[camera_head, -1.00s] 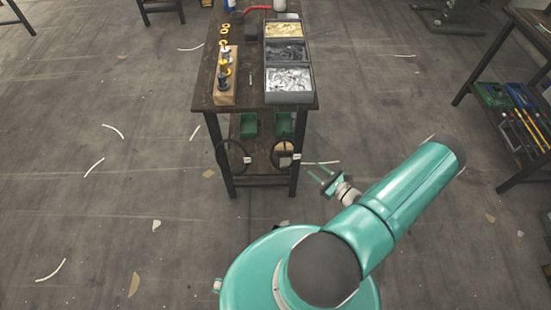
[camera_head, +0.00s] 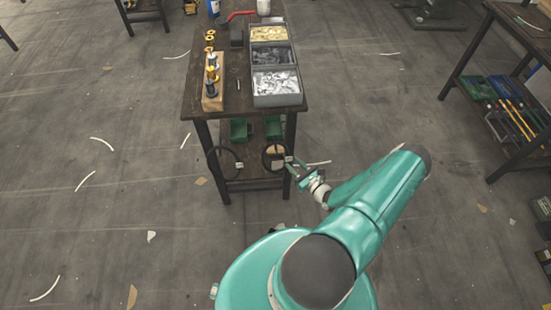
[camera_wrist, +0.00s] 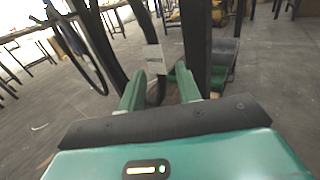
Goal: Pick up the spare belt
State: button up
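Two black belt loops with small white tags hang at the front of the near table. The left belt (camera_head: 208,162) hangs by the left leg, and the right belt (camera_head: 262,158) hangs by the right leg. The tag print is too small to read, so I cannot tell which is the spare belt. My gripper (camera_head: 291,167) is at the right edge of the right belt, beside its tag. In the wrist view my gripper (camera_wrist: 159,85) has its two green fingers apart, with a white tag (camera_wrist: 154,58) and a dark band between or just beyond them. I cannot tell whether they touch it.
The near table (camera_head: 193,98) carries a grey divided bin (camera_head: 277,101) and a wooden block (camera_head: 213,101) with parts. Green boxes (camera_head: 239,130) stand on its lower shelf. Another table (camera_head: 497,12) stands at the right. The floor to the left is mostly clear.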

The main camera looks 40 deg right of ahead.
aim_at(288, 157)
jog(key=w, duration=0.4)
jog(key=shift+w+a+r, duration=0.15)
jog(key=shift+w+r, duration=0.05)
grip_shut()
jog(key=shift+r, duration=0.15)
jog(key=shift+r, duration=0.6)
jog(key=s+a+r, duration=0.2)
jog(key=s+r, duration=0.9)
jog(key=s, duration=0.3)
jog(key=shift+r, duration=0.3)
jog(key=shift+a, duration=0.1)
